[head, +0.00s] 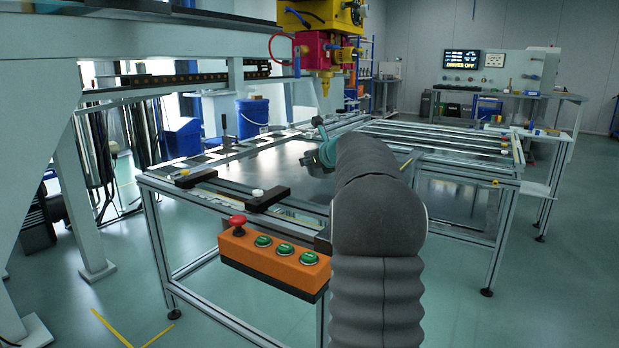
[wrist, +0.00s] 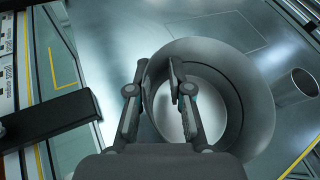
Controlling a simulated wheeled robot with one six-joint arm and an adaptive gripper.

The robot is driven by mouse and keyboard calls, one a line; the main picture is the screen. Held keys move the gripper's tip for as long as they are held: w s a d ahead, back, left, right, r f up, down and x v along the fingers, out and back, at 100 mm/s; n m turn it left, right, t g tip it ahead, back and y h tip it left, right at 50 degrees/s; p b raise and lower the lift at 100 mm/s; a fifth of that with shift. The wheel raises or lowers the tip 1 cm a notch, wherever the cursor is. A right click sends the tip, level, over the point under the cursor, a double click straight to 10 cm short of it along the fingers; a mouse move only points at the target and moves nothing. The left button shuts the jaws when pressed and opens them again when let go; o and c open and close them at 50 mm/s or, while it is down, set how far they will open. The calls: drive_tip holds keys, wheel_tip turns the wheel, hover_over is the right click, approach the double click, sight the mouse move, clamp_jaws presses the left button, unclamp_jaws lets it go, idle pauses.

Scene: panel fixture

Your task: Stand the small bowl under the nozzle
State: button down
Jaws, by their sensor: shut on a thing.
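A round grey metal bowl (wrist: 238,95) fills the middle right of the wrist view. My gripper (wrist: 158,85) is shut on its near left wall, one finger inside the rim and one outside. The bowl is above or on the metal plate; I cannot tell if it touches. In the head view my arm hides most of the gripper and bowl. The nozzle (head: 325,86) hangs below the red and yellow head, above and behind the gripper in the picture. It is not in the wrist view.
A smaller metal cup (wrist: 297,86) stands right of the bowl. A thin rectangle is marked on the plate (wrist: 110,35). A black clamp bar (wrist: 45,122) lies at the left. An orange button box (head: 272,262) is fixed at the table's front.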

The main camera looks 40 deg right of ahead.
sight(309, 173)
drive_tip(key=shift+f+b, duration=0.9)
drive_tip(key=shift+f, duration=1.1)
drive_tip(key=shift+f, duration=0.2)
drive_tip(key=c, duration=1.1)
unclamp_jaws()
drive_tip(key=shift+o, duration=0.2)
drive_tip(key=shift+r, duration=0.1)
